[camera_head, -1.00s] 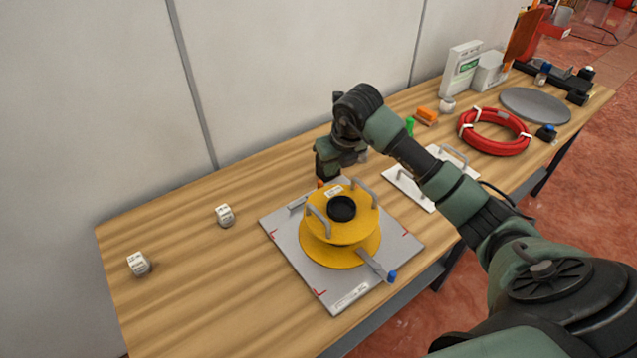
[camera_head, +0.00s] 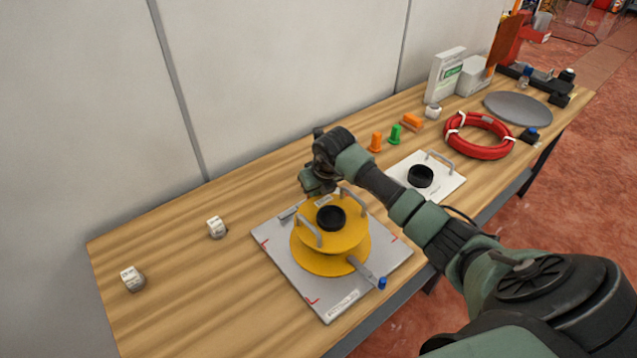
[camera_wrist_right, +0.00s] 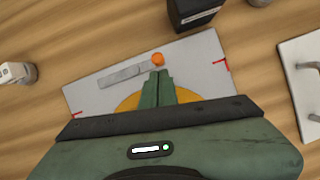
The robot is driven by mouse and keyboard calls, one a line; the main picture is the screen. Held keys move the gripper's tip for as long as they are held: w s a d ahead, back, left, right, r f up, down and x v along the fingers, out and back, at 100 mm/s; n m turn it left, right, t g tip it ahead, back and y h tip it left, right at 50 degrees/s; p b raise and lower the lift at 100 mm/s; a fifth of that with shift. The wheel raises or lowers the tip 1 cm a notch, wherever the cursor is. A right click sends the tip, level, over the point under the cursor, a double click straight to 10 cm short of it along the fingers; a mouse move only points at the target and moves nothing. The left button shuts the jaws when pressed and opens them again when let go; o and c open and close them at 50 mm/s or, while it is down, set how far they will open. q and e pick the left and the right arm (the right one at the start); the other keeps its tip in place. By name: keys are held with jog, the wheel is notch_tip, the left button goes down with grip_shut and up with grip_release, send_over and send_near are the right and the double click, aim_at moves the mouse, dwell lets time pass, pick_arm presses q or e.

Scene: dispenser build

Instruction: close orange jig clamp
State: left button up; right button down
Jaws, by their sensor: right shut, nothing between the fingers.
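The grey jig plate (camera_head: 275,245) carries a yellow flanged spool (camera_head: 330,262) with two grey handles and a black hub. The orange clamp knob (camera_wrist_right: 158,59) sits at the end of a grey lever (camera_wrist_right: 121,76) at the plate's back edge. In the head view the lever (camera_head: 291,211) shows, but my wrist hides the knob. My right gripper (camera_wrist_right: 159,74) is shut and empty, its fingertips close to the knob; I cannot tell if they touch it. It is behind the spool in the head view (camera_head: 320,190). My left gripper is out of view.
A blue-knobbed clamp (camera_head: 382,283) is at the plate's front right. A dark block (camera_wrist_right: 192,14) stands just behind the plate. A white handled plate (camera_head: 452,187), orange peg (camera_head: 376,142) and green peg (camera_head: 395,134) lie to the right. Two white cubes (camera_head: 217,228) are left, with bare table around.

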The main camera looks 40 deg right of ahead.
jog(key=shift+w+f, duration=0.2)
jog(key=shift+f, duration=0.3)
jog(key=shift+d, duration=0.15)
